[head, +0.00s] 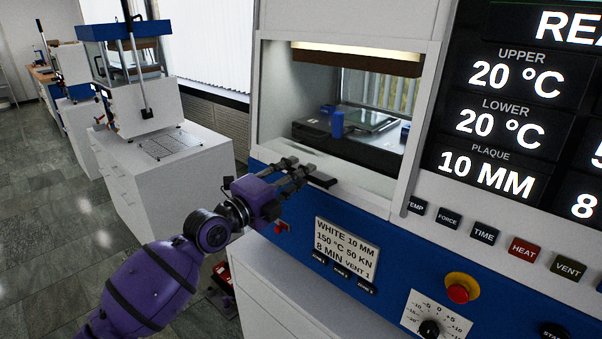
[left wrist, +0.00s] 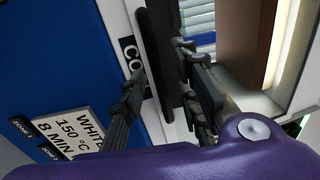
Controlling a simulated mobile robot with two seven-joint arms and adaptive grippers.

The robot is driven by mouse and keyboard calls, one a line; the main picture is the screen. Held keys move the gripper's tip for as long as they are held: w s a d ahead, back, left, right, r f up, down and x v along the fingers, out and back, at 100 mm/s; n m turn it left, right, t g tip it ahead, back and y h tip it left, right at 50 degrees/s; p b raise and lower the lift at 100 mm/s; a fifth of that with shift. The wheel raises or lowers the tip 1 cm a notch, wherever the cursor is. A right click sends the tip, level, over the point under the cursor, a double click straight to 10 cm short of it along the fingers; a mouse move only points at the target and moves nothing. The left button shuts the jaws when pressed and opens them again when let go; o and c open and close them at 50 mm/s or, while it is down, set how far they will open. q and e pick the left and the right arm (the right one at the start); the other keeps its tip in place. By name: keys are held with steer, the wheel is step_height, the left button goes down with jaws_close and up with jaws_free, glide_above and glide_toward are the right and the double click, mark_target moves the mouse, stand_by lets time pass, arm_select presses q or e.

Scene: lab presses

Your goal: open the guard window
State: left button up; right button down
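The guard window (head: 350,183) is on the front of the white and blue press, and the chamber shows through it. It appears to be down, with its black bar handle (head: 321,180) at the lower edge. My left gripper (head: 298,170) is at the handle, its fingers spread. In the left wrist view the black handle (left wrist: 158,60) lies between the two fingers of the left gripper (left wrist: 162,62). I cannot tell whether either finger touches it. My right gripper is in neither view.
Below the window are a recipe label (head: 346,248), a row of buttons and a red emergency stop (head: 458,290). The display panel (head: 515,100) is on the right. Another press (head: 130,75) stands on a white cabinet (head: 170,180) at the left. Floor is free at far left.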

arm_select(q)
steer(key=shift+x, duration=0.85)
jaws_close()
